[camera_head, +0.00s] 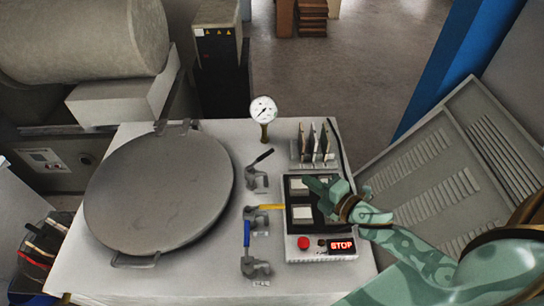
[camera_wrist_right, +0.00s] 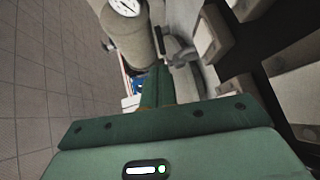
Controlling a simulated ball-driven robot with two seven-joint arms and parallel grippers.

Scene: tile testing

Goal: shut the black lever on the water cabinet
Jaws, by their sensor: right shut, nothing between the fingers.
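The water cabinet (camera_head: 190,280) has a white top with a round grey lid (camera_head: 160,190) on its left. The black lever (camera_head: 263,157) sits on a small grey valve behind the yellow and blue ones, its handle slanting up to the right. In the wrist view, a dark handle (camera_wrist_right: 161,42), apparently this lever, shows beyond the fingers. My right gripper (camera_head: 318,186) is shut and empty over the black control panel, to the right of the black lever and apart from it. Its green fingers (camera_wrist_right: 155,85) point away from the wrist camera. My left gripper is out of view.
A yellow lever (camera_head: 268,207) points right and a blue lever (camera_head: 246,233) stands nearer. A pressure gauge (camera_head: 263,109) rises at the back edge. Upright tiles (camera_head: 315,143) stand in a rack behind the panel. A red button (camera_head: 303,243) and STOP display (camera_head: 341,246) are in front.

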